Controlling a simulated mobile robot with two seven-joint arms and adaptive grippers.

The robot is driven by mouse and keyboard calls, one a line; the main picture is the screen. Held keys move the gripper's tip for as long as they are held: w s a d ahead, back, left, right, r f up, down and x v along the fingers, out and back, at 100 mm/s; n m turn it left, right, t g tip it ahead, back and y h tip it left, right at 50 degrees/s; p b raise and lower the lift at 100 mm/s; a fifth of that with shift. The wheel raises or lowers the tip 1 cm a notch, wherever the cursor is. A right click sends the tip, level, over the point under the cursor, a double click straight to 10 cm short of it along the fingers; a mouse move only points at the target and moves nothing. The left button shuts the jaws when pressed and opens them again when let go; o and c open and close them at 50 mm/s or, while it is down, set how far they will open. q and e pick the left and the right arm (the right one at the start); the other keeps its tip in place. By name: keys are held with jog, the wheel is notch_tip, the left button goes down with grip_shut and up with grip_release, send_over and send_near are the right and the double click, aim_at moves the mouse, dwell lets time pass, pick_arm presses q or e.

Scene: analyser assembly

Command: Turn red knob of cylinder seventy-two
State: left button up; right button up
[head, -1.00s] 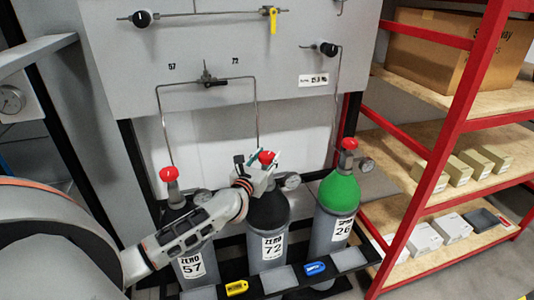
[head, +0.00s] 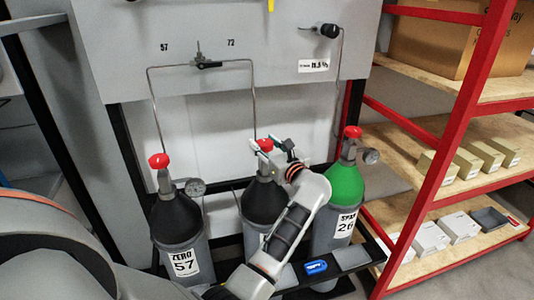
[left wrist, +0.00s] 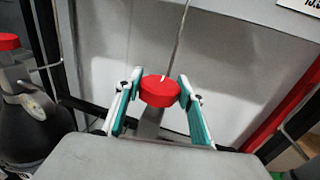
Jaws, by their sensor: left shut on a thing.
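Cylinder seventy-two (head: 262,203) is the middle one of three, grey with a black shoulder; my forearm covers most of its number label. Its red knob (head: 265,144) sits on top of the valve. My left gripper (head: 269,149) is shut on this knob, with the wrist to the right of it. In the left wrist view the red knob (left wrist: 160,91) is between the two teal-padded fingers, and a white mark shows on its top. My right gripper is out of view.
Cylinder 57 (head: 178,222) stands at left with a red knob and gauge. Green-topped cylinder 26 (head: 341,188) stands close at right, near my wrist. Thin pipes run up to the grey panel (head: 225,40) behind. A red-framed shelf (head: 455,110) with boxes bounds the right.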

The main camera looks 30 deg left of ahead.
pick_arm(q)
jog(key=shift+f+n+g+y+b, duration=0.4)
jog(key=shift+f+n+g+b, duration=0.15)
jog(key=shift+g+b, duration=0.25)
jog(key=shift+r+n+g+y+b, duration=0.3)
jog(key=shift+n+g+b, duration=0.25)
jog(key=shift+g, duration=0.25)
jog(key=shift+r, duration=0.15)
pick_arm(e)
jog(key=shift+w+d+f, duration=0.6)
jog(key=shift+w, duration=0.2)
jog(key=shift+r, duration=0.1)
pick_arm(q)
jog(key=o, duration=1.1)
jog(key=shift+a, duration=0.1)
jog(key=shift+o, duration=0.2)
jog(key=shift+r, duration=0.1)
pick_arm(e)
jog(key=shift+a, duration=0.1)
